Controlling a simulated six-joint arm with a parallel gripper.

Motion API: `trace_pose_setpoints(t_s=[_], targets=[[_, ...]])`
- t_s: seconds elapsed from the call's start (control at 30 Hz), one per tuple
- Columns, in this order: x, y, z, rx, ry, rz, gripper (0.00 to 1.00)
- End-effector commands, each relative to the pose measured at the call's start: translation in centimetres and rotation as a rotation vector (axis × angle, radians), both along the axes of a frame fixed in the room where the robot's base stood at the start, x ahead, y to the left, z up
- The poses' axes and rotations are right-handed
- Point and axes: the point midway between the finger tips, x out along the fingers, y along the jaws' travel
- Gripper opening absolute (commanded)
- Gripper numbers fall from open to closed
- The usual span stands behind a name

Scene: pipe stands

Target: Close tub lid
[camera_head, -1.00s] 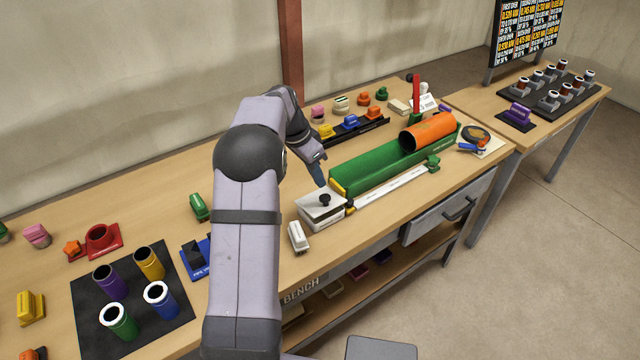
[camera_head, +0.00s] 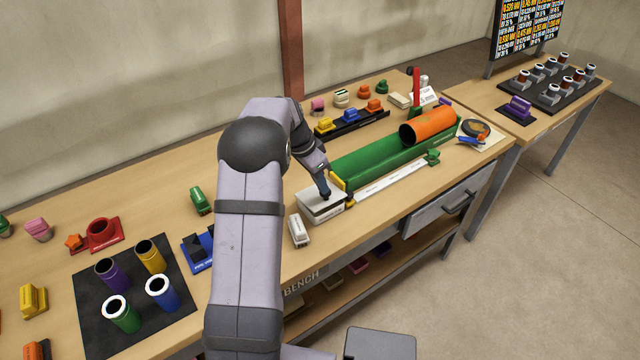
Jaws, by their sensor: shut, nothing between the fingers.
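The white tub (camera_head: 322,210) stands on the bench near its front edge, left of the green trough. Its pale lid lies over the top, and I cannot tell whether it is fully seated. My gripper (camera_head: 325,196) is shut and empty. Its tips point down at the top of the lid and hide the dark knob; they look to be touching or just above it.
The green trough (camera_head: 375,158) with an orange pipe (camera_head: 428,128) is right of the tub. A white ruler strip (camera_head: 392,184) runs along its front. A small white block (camera_head: 299,230) stands close in front-left. A black mat (camera_head: 135,310) holds several coloured tubes at left.

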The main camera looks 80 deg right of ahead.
Motion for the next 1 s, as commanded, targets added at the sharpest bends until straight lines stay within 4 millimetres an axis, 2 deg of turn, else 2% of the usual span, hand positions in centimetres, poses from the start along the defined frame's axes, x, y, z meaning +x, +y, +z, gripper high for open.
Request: trace_pose_setpoints(t_s=[0.03, 0.4, 1.0], targets=[[-0.3, 0.2, -0.9, -0.007, -0.008, -0.002, 0.0], [-1.2, 1.1, -2.1, -0.067, -0.067, 0.0, 0.0], [-1.1, 1.1, -0.6, -0.066, -0.066, 0.0, 0.0]])
